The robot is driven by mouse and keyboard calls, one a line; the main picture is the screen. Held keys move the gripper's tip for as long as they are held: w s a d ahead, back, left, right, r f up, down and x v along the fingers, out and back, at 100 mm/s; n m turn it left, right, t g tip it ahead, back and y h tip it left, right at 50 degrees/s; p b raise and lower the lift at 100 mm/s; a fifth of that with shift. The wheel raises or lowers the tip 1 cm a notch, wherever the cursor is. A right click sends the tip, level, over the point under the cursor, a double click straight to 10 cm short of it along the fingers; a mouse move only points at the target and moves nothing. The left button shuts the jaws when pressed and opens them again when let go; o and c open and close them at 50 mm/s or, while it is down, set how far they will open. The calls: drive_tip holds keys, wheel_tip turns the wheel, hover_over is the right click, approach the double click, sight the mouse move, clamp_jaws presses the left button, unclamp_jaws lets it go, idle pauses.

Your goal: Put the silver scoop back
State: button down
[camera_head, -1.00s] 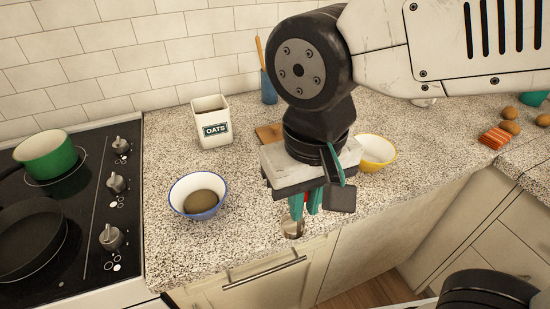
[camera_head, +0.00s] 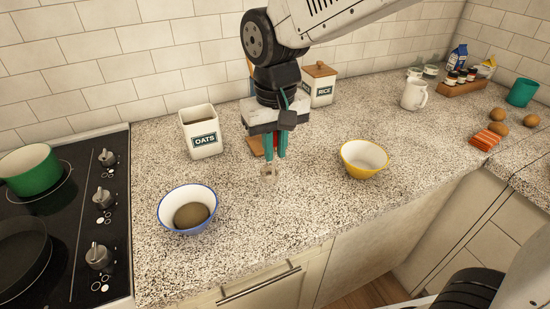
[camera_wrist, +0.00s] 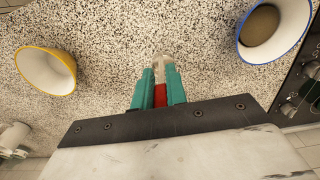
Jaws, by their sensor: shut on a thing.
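My gripper (camera_head: 276,152) is shut on the silver scoop (camera_head: 267,171), with the fingertips pointing down over the counter. In the wrist view the scoop's silver end (camera_wrist: 161,61) sticks out past the teal fingers, and a red part, seemingly its handle, shows between them. I cannot tell whether the scoop touches the counter. The white OATS canister (camera_head: 200,132) stands open to the left of my gripper. The RICE canister (camera_head: 319,86) with a wooden lid stands behind, to the right.
A blue-rimmed bowl (camera_head: 187,209) with brown contents stands front left. A yellow bowl (camera_head: 365,159) stands right. A flat wooden piece (camera_head: 256,146) lies partly hidden behind my gripper. A white jug (camera_head: 414,94) stands farther right. The stove (camera_head: 75,220) is at left. The front middle counter is clear.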

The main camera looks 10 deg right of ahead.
drive_tip(key=shift+f, duration=1.6)
drive_tip(key=shift+f, duration=0.15)
drive_tip(key=c, duration=1.4)
unclamp_jaws()
wheel_tip(320, 180, up, 12)
drive_tip(key=s+d+f+m, duration=0.1)
drive_tip(key=s+d+f, duration=0.1)
drive_tip(key=s+d, duration=0.6)
drive_tip(key=s+d+f+m+t, duration=0.1)
drive_tip(key=s+d+f+m, duration=0.1)
drive_tip(key=s+d, duration=0.7)
drive_tip(key=d, duration=0.3)
drive_tip(key=shift+f, duration=0.25)
